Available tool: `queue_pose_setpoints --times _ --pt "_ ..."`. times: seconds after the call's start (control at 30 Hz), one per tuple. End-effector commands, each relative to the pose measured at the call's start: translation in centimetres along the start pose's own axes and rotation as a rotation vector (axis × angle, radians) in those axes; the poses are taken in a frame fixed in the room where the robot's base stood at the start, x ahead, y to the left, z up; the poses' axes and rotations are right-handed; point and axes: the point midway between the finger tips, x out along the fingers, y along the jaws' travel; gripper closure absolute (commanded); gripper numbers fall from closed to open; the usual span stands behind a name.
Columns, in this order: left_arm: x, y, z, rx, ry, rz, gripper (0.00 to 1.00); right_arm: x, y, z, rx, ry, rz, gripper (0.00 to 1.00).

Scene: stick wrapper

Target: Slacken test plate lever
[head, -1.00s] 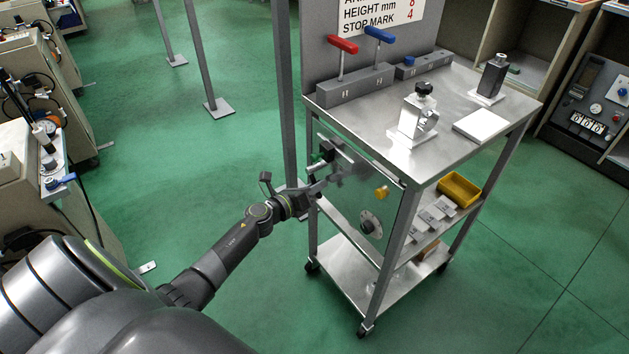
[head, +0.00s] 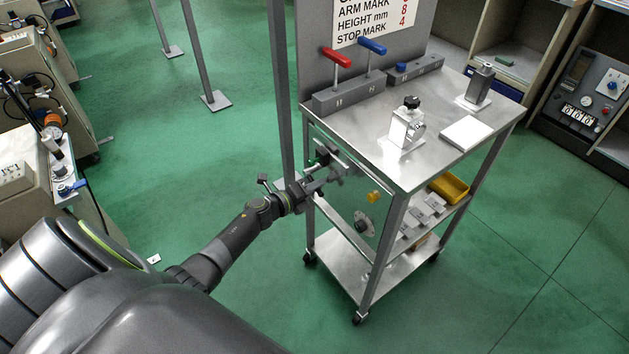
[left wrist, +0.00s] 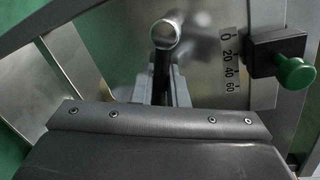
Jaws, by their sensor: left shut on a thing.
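In the left wrist view, the lever (left wrist: 166,38) shows as a round pale end on a dark arm. A printed scale (left wrist: 230,60) marked 0 to 60 is to its right, beside a black block with a green knob (left wrist: 294,73). My left gripper (head: 318,187) is at the plate; in the left wrist view its fingers (left wrist: 160,88) are shut on the dark arm of the lever. In the head view the lever is mostly hidden by the gripper. My right gripper is not in view.
The cart top (head: 375,143) holds red and blue handles, a clamp and a white block. A grey post (head: 283,100) stands behind my left gripper. Green floor in front is clear.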

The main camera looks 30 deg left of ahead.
Motion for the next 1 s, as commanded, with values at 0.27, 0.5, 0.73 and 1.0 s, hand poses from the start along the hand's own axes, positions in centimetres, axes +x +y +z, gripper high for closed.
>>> queue_pose_setpoints --times 0.27,0.5,0.73,1.0 --pt "-0.3 -1.1 0.2 -0.186 0.037 0.003 1.00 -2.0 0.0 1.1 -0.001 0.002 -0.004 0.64" --pt "-0.3 -1.4 0.3 -0.274 0.054 0.002 1.00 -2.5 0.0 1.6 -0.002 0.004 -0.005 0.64" --pt "-0.3 -1.4 0.2 -0.303 0.060 0.002 1.00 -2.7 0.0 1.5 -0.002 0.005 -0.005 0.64" --pt "-0.3 -1.3 0.2 -0.304 0.060 0.002 1.00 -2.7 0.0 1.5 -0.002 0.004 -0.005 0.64"
